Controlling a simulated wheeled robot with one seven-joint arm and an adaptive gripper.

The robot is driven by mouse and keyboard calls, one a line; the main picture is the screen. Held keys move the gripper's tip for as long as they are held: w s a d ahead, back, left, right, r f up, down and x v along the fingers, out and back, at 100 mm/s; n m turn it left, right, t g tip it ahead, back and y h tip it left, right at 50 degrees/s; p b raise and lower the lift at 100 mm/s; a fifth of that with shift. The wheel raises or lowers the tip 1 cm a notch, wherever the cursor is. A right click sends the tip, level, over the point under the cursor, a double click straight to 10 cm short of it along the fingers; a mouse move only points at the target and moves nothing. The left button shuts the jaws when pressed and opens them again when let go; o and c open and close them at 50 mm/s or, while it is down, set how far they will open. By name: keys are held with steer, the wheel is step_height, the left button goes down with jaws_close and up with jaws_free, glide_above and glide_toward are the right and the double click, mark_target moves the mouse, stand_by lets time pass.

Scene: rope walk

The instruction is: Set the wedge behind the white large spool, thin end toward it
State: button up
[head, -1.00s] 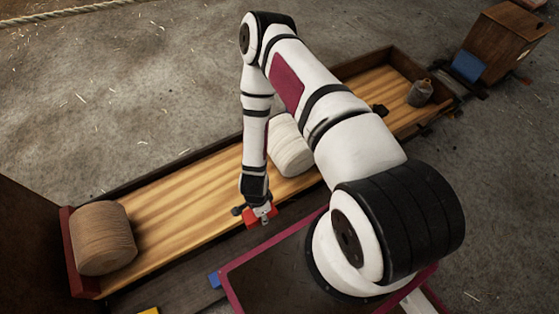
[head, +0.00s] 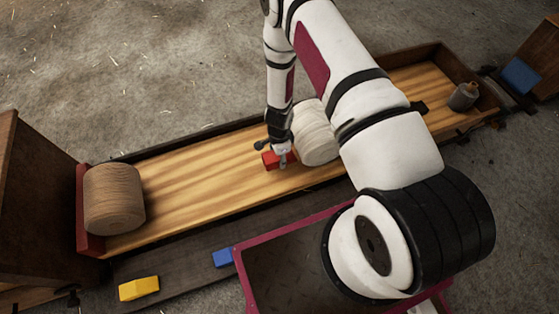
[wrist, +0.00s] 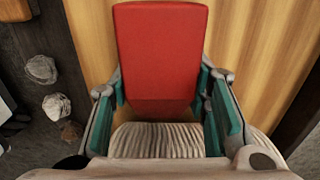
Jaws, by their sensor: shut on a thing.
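The red wedge (head: 268,160) is between the fingers of my gripper (head: 276,157), which is shut on it. It is over the wooden trough, just left of the white large spool (head: 315,133). In the wrist view the wedge (wrist: 160,50) fills the upper middle, with a green finger pad on each side. The ribbed white spool (wrist: 155,140) shows below it, close to the wedge's near edge. I cannot tell whether the wedge touches the spool or the trough floor, nor clearly which end is thin. My arm hides part of the spool's right side.
A tan spool (head: 113,198) stands at the trough's left end and a small grey spool (head: 463,96) near its right end. A yellow block (head: 138,288) and a blue block (head: 222,258) lie in front. The trough floor (head: 195,190) between tan spool and wedge is clear.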

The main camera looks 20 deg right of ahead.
mark_target(279, 160)
steer(key=shift+w+d, duration=0.1)
steer(key=shift+w, duration=0.35)
steer(key=shift+f+b, duration=1.15)
steer(key=shift+f, duration=0.6)
steer(key=shift+s, duration=0.1)
steer(key=shift+f, duration=0.2)
steer(key=o, duration=1.3)
steer(key=shift+r, duration=0.1)
